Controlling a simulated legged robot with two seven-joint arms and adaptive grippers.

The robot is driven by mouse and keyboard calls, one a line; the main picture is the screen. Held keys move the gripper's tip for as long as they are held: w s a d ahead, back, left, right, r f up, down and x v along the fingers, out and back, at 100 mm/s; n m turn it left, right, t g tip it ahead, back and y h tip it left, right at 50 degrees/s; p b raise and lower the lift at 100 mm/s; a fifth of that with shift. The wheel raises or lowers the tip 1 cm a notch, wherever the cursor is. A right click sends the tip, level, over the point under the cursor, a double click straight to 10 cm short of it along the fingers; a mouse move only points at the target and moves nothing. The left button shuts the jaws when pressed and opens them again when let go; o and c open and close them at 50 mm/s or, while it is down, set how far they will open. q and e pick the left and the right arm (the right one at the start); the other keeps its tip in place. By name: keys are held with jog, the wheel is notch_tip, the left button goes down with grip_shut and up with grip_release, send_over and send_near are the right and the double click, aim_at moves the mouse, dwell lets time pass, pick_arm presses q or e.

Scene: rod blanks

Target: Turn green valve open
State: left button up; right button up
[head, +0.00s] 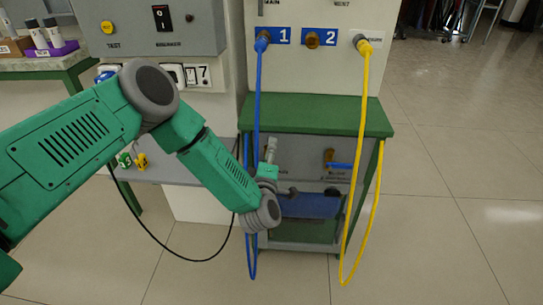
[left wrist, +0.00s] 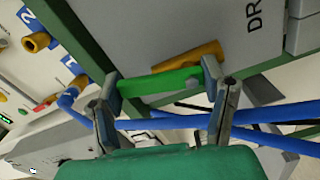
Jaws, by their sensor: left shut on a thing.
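The green valve handle (left wrist: 158,84) is a flat green bar in the left wrist view, with a brass body (left wrist: 188,64) just behind it. My left gripper (left wrist: 162,82) has one finger at each end of the bar and is shut on it. In the head view my left gripper (head: 270,158) is at the left of the recess under the green shelf. There the green handle cannot be made out behind my arm. My right gripper is in neither view.
A blue hose (head: 258,90) hangs from port 1 beside my gripper and crosses between its fingers and palm in the wrist view. A yellow hose (head: 361,150) hangs at the right. A blue-handled valve (head: 340,166) sits right of my gripper, under the green shelf (head: 320,115).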

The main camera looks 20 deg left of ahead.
pick_arm(q)
jog(key=shift+s+a+f+n, duration=0.15)
jog(key=shift+a+n, duration=0.05)
jog(key=shift+n, duration=0.5)
jog(key=shift+s+a+f+n, duration=0.1)
jog(key=shift+a+n, duration=0.05)
jog(key=shift+n, duration=0.55)
jog(key=o, duration=1.2)
jog(key=shift+c, duration=0.2)
jog(key=shift+r, duration=0.1)
jog(key=shift+s, duration=0.1)
jog(key=v, duration=1.1)
jog(key=shift+s, duration=0.35)
jog(key=shift+d, duration=0.1)
